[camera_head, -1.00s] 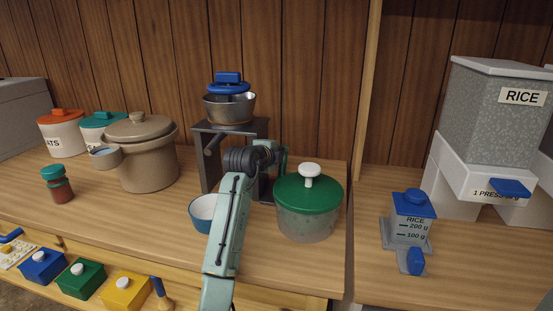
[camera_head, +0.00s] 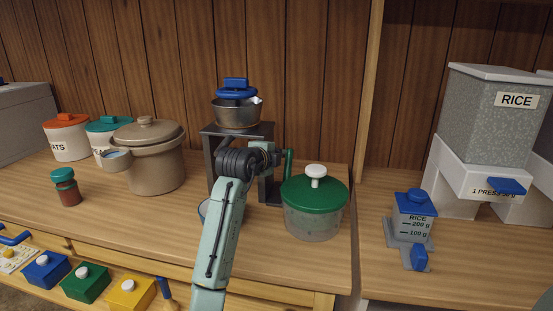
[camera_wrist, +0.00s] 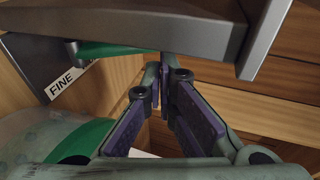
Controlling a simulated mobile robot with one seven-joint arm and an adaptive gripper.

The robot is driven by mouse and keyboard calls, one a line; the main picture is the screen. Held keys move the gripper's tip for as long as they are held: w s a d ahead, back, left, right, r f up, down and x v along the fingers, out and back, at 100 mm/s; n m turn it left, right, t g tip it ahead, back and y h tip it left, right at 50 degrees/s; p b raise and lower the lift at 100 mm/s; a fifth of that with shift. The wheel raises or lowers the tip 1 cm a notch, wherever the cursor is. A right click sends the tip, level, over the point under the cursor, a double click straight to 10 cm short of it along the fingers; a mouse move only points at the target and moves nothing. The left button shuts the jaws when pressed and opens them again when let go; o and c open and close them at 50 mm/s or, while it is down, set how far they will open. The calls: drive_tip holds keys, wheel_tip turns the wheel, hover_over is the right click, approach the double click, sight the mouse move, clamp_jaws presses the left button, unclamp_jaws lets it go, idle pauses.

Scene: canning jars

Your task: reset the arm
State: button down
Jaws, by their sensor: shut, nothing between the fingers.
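My arm (camera_head: 222,240) reaches up from the bottom edge of the head view, in front of the dark stand. My gripper (camera_wrist: 163,85) shows in the wrist view as two fingers with purple pads that meet at their tips, shut and empty. In the head view the arm's end is at the front of the stand, where its fingers are hard to make out. In the wrist view a grey metal edge (camera_wrist: 150,25) crosses above the fingers, and a "FINE" label (camera_wrist: 63,82) is at left.
The dark stand (camera_head: 262,131) carries a metal pan (camera_head: 237,114) with a blue lid. A green-lidded jar (camera_head: 313,222) stands close to the right. A brown pot (camera_head: 155,172) stands left.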

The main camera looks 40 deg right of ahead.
drive_tip(key=r+b+v, duration=0.1)
drive_tip(key=v, duration=0.6)
